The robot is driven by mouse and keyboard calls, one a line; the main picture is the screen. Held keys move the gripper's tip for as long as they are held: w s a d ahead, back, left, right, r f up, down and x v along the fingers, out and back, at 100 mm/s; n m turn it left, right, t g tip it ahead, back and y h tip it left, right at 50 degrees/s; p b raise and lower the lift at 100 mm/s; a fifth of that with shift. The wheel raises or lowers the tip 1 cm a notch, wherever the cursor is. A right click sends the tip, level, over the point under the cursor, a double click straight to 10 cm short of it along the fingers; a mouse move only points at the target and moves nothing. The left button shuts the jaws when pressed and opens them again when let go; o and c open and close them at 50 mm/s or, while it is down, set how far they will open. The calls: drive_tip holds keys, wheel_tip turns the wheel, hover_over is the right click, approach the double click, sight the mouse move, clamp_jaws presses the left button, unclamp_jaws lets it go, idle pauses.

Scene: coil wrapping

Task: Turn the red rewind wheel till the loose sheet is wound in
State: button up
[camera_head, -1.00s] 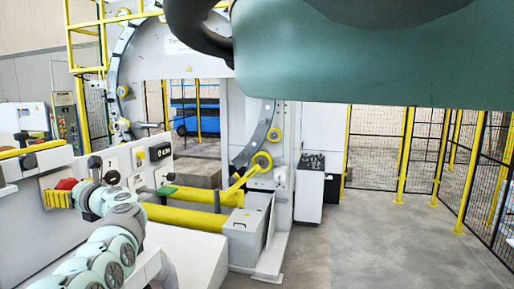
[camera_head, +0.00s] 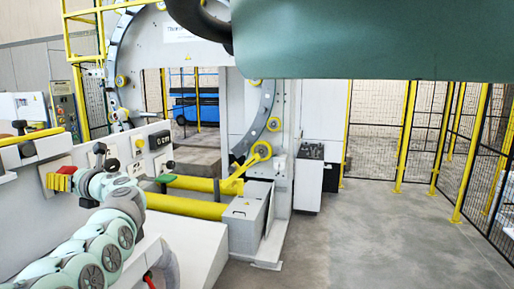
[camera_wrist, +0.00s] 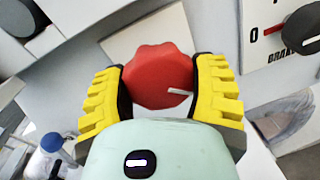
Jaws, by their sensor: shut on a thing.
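The red rewind wheel (camera_wrist: 160,75) is a scalloped knob with a short white mark, pointing right in the wrist view. My gripper (camera_wrist: 161,82) has its yellow ridged fingers on either side of the wheel and is shut on it. In the head view the wheel (camera_head: 67,170) shows as a small red patch on the white console (camera_head: 125,165), with the yellow fingers (camera_head: 59,182) at it. I cannot make out the loose sheet in either view.
A dark knob with a red-marked scale (camera_wrist: 302,27) sits right of the wheel, another dark knob (camera_wrist: 15,15) upper left. A bottle (camera_wrist: 50,150) shows lower left. The console display (camera_head: 160,139) is too small to read surely. Open floor (camera_head: 370,230) lies right, inside yellow-posted fencing.

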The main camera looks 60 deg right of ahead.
drive_tip(key=m, duration=0.6)
drive_tip(key=shift+r+g+p, duration=0.15)
drive_tip(key=shift+g+p, duration=0.15)
drive_tip(key=shift+p, duration=0.05)
drive_tip(key=m+p, duration=0.1)
drive_tip(key=m, duration=0.4)
drive_tip(key=shift+g+y, duration=0.3)
drive_tip(key=shift+y, duration=0.1)
drive_tip(key=m, duration=0.4)
drive_tip(key=shift+y, duration=0.3)
drive_tip(key=m+b, duration=0.1)
drive_tip(key=m, duration=0.2)
drive_tip(key=shift+d, duration=0.1)
drive_tip(key=shift+f+m+y+b, duration=0.2)
drive_tip(key=shift+m+y+b, duration=0.2)
drive_tip(key=shift+m, duration=0.4)
drive_tip(key=o, duration=1.2)
drive_tip(key=shift+r, duration=0.1)
drive_tip(key=shift+o, duration=0.2)
